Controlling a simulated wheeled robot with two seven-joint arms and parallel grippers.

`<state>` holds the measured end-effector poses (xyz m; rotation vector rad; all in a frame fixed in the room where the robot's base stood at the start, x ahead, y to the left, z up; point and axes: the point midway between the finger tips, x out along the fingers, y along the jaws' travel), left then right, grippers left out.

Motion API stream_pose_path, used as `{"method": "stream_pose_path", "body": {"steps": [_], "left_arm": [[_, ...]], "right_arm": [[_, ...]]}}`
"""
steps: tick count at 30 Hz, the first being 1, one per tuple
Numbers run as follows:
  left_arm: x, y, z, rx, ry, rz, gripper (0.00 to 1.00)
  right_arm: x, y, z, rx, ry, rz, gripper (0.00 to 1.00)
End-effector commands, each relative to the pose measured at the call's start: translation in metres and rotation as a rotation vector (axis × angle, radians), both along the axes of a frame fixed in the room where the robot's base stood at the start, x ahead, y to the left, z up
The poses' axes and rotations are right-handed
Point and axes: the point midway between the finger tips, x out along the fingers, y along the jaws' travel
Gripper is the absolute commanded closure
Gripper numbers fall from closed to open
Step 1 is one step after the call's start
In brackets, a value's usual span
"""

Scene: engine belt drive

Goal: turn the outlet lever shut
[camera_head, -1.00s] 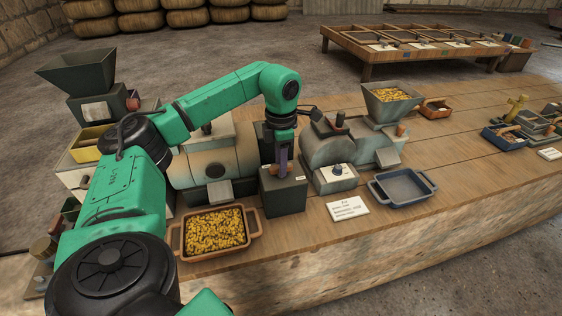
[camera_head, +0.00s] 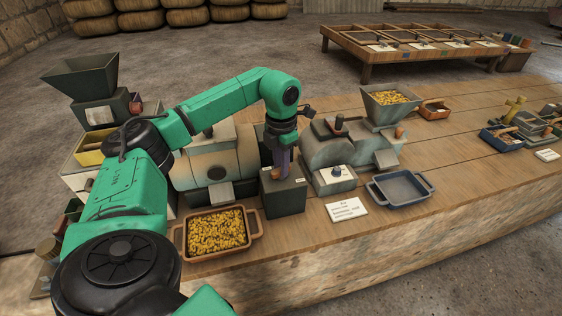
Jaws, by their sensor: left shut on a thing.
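A dark box-shaped unit (camera_head: 283,196) with small white labels stands on the bench between the two cream machines. My left gripper (camera_head: 283,166) reaches straight down onto its top. The purple-grey fingers are shut at a small lever there, which I take to be the outlet lever; they hide most of it, so its angle cannot be told. A small orange-brown piece (camera_head: 275,174) shows beside the fingers. My right gripper is not in view.
A tray of yellow grain (camera_head: 257,222) stands in front of the left machine (camera_head: 202,165). An empty blue-grey tray (camera_head: 432,182) and a white card (camera_head: 346,209) lie to the right, by the hopper machine (camera_head: 345,147).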

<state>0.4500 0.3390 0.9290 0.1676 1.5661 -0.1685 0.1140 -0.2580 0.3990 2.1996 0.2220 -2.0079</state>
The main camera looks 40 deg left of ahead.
Motion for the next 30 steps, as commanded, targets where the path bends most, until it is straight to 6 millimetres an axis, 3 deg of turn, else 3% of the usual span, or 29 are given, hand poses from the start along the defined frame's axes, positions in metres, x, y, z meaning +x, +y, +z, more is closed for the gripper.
{"method": "stream_pose_path", "body": {"steps": [30], "left_arm": [[0.001,0.001,0.004,-0.001,-0.006,0.946,1.0]], "right_arm": [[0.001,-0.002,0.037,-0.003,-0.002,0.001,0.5]]}}
